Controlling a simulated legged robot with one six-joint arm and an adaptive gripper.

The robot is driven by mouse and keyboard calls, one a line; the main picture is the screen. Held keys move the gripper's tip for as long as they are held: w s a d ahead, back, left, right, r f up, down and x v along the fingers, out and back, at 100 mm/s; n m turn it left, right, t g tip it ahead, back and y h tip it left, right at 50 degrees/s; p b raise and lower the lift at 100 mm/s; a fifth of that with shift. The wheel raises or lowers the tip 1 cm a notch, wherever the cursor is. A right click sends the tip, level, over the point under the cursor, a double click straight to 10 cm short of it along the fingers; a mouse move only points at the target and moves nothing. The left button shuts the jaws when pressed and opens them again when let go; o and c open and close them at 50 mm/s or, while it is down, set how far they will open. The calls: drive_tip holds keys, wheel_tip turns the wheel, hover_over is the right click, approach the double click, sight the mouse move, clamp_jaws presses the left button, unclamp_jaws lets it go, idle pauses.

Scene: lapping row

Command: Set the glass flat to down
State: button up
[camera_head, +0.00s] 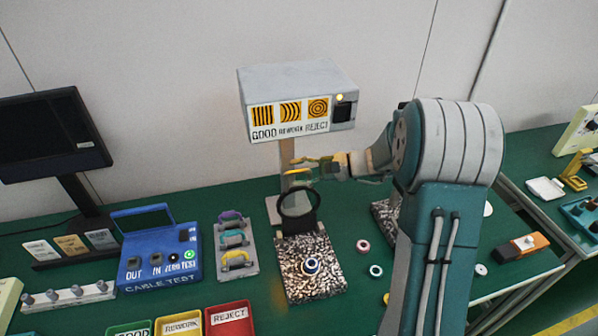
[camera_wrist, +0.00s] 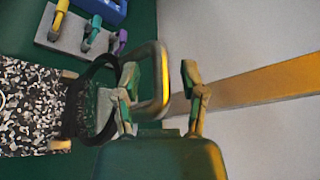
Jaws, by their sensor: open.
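The glass flat is a round pane in a black ring (camera_head: 299,204). It stands raised and tilted at the back edge of a speckled black-and-white plate (camera_head: 327,283). In the wrist view the black ring (camera_wrist: 72,105) is left of my gripper, over the speckled plate (camera_wrist: 28,110). A grey loop with a yellow inner face (camera_wrist: 163,80), seemingly a handle, lies between my open fingers. My gripper (camera_head: 303,166) is just above the ring; its fingers (camera_wrist: 162,95) are apart on either side of the loop. Contact cannot be told.
A lamp box (camera_head: 298,90) with GOOD, REWORK and REJECT signs stands on a post (camera_head: 287,160) close behind. A blue-white ring (camera_head: 311,266) sits on the plate. A rack with coloured handles (camera_head: 236,247) and a blue cable tester (camera_head: 160,250) stand left.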

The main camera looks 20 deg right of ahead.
drive_tip(key=shift+a, duration=0.15)
drive_tip(key=shift+a, duration=0.1)
clamp_jaws()
drive_tip(key=shift+s, duration=0.1)
